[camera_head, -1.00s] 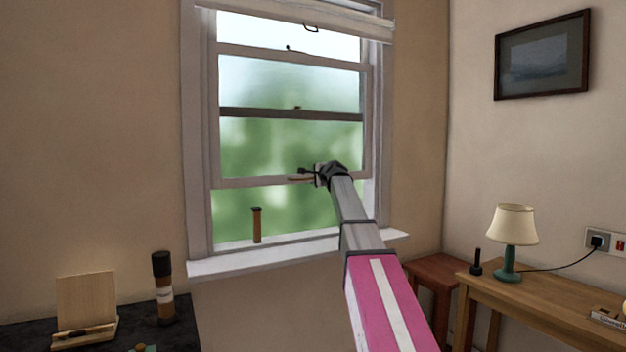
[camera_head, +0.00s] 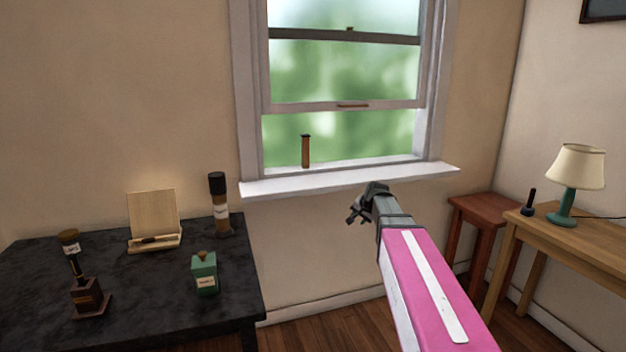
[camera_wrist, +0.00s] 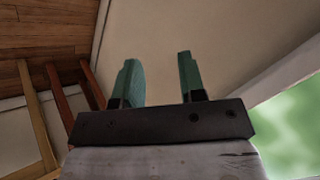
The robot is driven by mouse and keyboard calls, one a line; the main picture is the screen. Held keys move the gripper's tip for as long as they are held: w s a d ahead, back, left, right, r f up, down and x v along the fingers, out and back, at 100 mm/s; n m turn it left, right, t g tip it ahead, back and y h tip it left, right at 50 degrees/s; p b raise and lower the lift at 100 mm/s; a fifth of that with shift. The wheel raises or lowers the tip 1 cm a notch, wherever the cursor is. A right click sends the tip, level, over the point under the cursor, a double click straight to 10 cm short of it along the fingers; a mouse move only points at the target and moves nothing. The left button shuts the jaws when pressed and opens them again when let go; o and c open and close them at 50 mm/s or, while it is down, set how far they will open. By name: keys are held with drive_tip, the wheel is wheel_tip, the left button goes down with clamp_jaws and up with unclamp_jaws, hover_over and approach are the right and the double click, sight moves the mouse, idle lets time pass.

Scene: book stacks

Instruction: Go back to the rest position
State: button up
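My gripper (camera_head: 356,212) is in front of the wall below the window sill, at the end of my pink and grey arm. In the wrist view its two green fingers (camera_wrist: 158,78) stand apart with nothing between them, so it is open and empty. The sash window (camera_head: 345,70) is raised, with a gap under its lower rail and handle (camera_head: 352,105). A brown upright stick (camera_head: 305,152) stands on the white sill (camera_head: 350,178). My gripper is apart from the window and the sill.
A dark table (camera_head: 140,300) at left holds a tall brown bottle (camera_head: 219,205), a green bottle (camera_head: 204,272), a wooden stand (camera_head: 153,220) and a dark grinder-like object (camera_head: 87,295). A red stool (camera_head: 484,211) and a wooden desk (camera_head: 590,248) with a lamp (camera_head: 575,168) stand at right.

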drive_tip(key=s+f+n+g+h, duration=0.1)
drive_tip(key=s+f+n+g, duration=0.2)
drive_tip(key=s+f, duration=0.6)
drive_tip(key=s+f+n+g+h, duration=0.1)
drive_tip(key=s+f+n+g, duration=0.2)
drive_tip(key=s+f, duration=0.7)
drive_tip(key=s+d, duration=0.1)
drive_tip(key=s, duration=0.7)
drive_tip(key=shift+s+f+g+h, duration=0.2)
drive_tip(key=shift+s+g+h, duration=0.1)
drive_tip(key=shift+h, duration=0.1)
